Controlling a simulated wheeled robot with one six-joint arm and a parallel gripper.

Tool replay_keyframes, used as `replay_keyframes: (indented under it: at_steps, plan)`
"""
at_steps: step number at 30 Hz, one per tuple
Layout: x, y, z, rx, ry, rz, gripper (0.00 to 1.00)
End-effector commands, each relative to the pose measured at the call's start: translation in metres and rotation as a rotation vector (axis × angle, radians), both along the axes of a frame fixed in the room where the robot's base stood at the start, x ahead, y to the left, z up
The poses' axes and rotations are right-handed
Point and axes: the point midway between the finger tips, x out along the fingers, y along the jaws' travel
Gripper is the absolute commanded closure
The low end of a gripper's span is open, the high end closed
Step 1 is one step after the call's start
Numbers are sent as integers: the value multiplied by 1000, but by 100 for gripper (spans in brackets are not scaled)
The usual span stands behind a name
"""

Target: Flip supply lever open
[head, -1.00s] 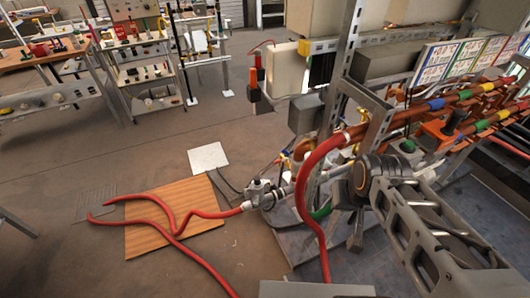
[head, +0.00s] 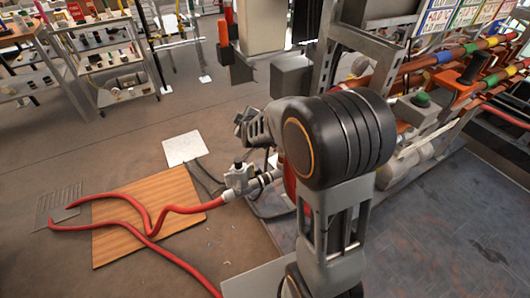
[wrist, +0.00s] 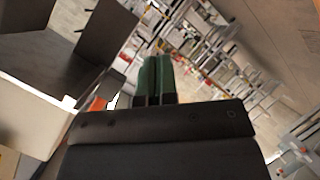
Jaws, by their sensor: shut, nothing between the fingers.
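My gripper (wrist: 156,78) shows in the wrist view as two green fingers with dark bases, close together and with nothing between them. They point toward the far shelves and touch nothing that I can make out. In the head view my arm's large black joint hides part of the pipework, and the fingertips cannot be made out. I cannot tell for sure which part is the supply lever. An upright orange bar (head: 225,33) stands at the upper middle of the head view. A small orange part (wrist: 98,104) shows left of the fingers in the wrist view.
Copper pipes (head: 440,62) with coloured bands run along the right. Dark panels (wrist: 104,38) stand close at left in the wrist view.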

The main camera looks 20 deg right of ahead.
Motion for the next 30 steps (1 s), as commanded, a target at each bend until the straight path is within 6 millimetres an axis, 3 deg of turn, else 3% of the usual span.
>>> replay_keyframes:
  at_steps: [1, 3, 7, 13, 18, 21, 30]
  plan:
    - [19, -8, -56, -116, -59, -3, 100]
    - [39, -21, -90, -301, -151, -24, 100]
    - [56, -43, -150, -637, -264, -104, 100]
    - [53, -65, -220, -1058, -323, -253, 100]
    - [42, -72, -251, -1271, -324, -347, 100]
    - [40, -75, -258, -1333, -320, -378, 100]
    - [67, -95, -244, -1366, -320, -399, 100]
